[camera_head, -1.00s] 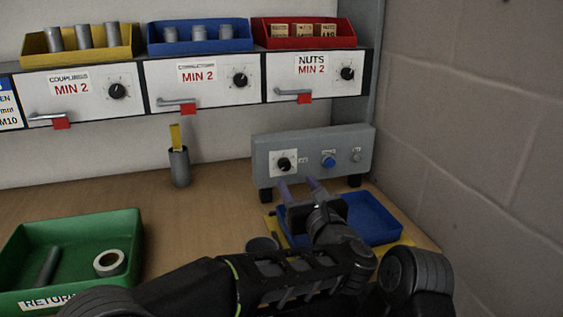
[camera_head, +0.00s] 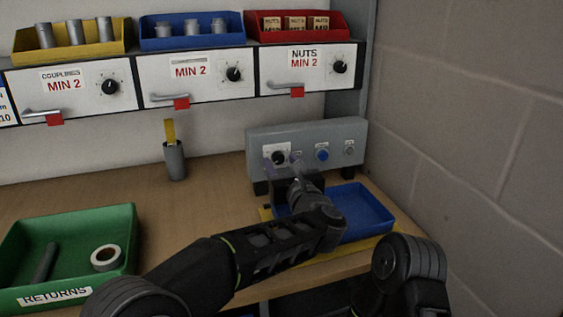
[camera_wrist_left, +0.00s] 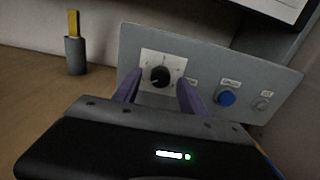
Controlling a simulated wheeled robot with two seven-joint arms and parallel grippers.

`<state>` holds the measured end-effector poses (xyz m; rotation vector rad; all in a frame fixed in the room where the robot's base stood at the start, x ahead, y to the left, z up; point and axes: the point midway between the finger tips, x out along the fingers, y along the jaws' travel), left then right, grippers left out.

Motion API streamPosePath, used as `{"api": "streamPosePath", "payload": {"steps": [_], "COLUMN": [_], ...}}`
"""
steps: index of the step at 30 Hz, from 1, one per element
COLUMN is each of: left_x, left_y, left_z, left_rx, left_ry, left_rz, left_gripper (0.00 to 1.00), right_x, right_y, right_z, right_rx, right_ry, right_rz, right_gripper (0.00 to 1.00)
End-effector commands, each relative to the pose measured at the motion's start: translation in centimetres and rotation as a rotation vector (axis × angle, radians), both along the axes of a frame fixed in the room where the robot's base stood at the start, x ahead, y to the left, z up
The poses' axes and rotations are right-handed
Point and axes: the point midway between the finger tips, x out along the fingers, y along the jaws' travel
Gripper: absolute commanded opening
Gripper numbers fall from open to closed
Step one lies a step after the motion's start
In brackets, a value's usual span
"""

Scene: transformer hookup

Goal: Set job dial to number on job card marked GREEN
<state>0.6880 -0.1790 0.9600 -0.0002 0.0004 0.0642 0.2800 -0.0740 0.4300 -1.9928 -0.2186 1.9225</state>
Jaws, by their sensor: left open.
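The job dial (camera_head: 279,158) is a black knob on a white scale plate at the left of the grey control box (camera_head: 340,133). In the left wrist view the dial (camera_wrist_left: 159,77) shows between the two purple fingers of my left gripper (camera_wrist_left: 158,90). In the head view my left gripper (camera_head: 283,164) is at the front of the box, with its fingers open around the dial's sides. I cannot tell whether they touch it. The numbers on the scale are too small to read. No job card marked GREEN is readable. My right gripper is not in view.
A blue button (camera_head: 322,153) and a small grey knob (camera_head: 349,148) sit right of the dial. A blue tray (camera_head: 372,205) lies below the box. A grey cup (camera_head: 174,160) with a yellow strip and a green returns bin (camera_head: 70,286) stand left. Drawers (camera_head: 190,78) hang above.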

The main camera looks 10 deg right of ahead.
Motion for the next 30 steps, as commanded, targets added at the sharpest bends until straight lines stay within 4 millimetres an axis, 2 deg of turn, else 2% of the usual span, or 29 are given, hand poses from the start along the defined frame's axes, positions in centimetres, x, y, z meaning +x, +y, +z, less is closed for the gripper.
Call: {"api": "streamPosePath", "payload": {"steps": [8, 26, 30], "left_x": [0.23, 0.2, 0.19], "left_y": [0.02, 0.02, 0.02], "left_z": [0.0, 0.0, -0.01], "left_rx": [0.0, 0.0, 0.0], "left_ry": [0.0, 0.0, 0.0], "left_rz": [0.0, 0.0, 0.0], "left_gripper": [0.5, 0.02, 0.0], "right_x": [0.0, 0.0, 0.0], "right_y": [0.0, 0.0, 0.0], "right_z": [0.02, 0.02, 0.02], "right_rx": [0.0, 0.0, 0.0], "right_ry": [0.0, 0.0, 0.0], "right_rz": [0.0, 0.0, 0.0], "right_gripper": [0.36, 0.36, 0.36]}}
